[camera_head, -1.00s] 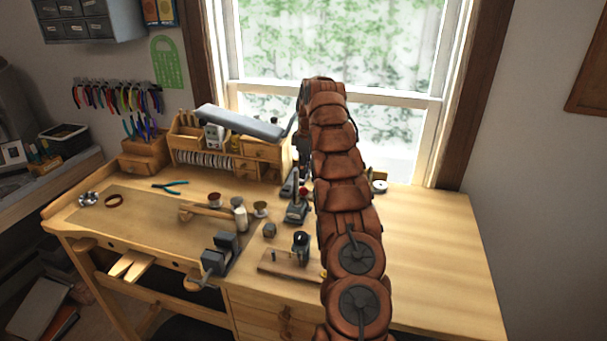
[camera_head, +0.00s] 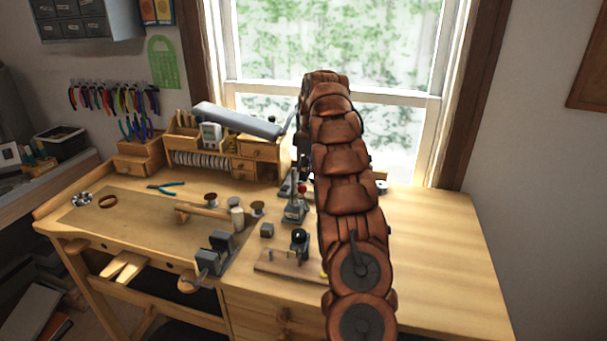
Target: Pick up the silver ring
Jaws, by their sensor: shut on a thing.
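I cannot make out a silver ring for certain. A small shiny silver piece (camera_head: 82,199) lies at the left end of the wooden workbench (camera_head: 430,240), too small to tell its shape. A reddish-brown ring (camera_head: 108,201) lies just right of it. My brown segmented arm rises from the lower right and bends over at the top, in front of the window. My gripper is hidden behind the arm, so what it holds does not show.
Pliers (camera_head: 166,186), a vise (camera_head: 214,252), a small wooden stand (camera_head: 290,265) and a metal tool (camera_head: 294,206) stand left of my arm. A wooden organizer (camera_head: 255,160) with a lamp is behind. The bench right of the arm is mostly clear.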

